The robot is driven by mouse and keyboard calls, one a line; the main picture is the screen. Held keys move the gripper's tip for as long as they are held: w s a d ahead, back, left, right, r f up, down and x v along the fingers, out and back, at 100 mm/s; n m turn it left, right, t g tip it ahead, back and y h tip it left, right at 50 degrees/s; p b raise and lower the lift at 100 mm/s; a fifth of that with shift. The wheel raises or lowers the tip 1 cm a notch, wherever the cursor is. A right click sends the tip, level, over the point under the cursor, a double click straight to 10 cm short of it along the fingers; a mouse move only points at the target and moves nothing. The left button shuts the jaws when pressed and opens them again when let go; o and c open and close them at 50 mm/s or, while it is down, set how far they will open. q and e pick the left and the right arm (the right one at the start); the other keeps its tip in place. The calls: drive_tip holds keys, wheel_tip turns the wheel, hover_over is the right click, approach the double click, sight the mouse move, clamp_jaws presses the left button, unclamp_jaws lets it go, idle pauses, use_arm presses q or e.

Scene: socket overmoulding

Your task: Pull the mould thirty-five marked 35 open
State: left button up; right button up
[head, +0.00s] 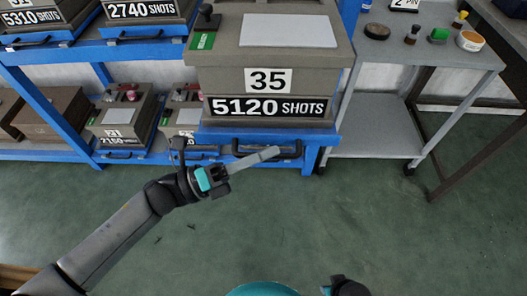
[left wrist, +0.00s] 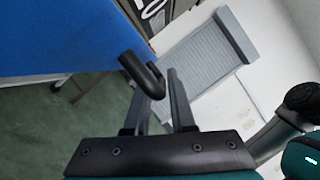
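The mould marked 35 (head: 265,82) is a grey-brown block with a "5120 SHOTS" label, sitting on a blue support. A black bar handle (head: 290,155) projects from the blue front below it. My left gripper (head: 268,155) lies across this handle in the head view. In the left wrist view the handle's bent end (left wrist: 142,74) passes between the left gripper's fingers (left wrist: 157,92), which are close together around it. The fingers partly hide the handle. My right gripper (head: 345,287) shows only in part at the bottom edge, so its fingers are unclear.
A grey side table (head: 430,48) with small items stands to the right. A blue rack (head: 55,120) holds other moulds (head: 122,122) at the left. The green floor (head: 350,220) in front is clear.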

use_arm(q)
drive_tip(key=o, duration=0.3)
drive_tip(key=v, duration=1.5)
drive_tip(key=shift+a, duration=0.15)
use_arm(e)
drive_tip(key=shift+s+d+f, duration=0.15)
drive_tip(key=shift+s, duration=0.1)
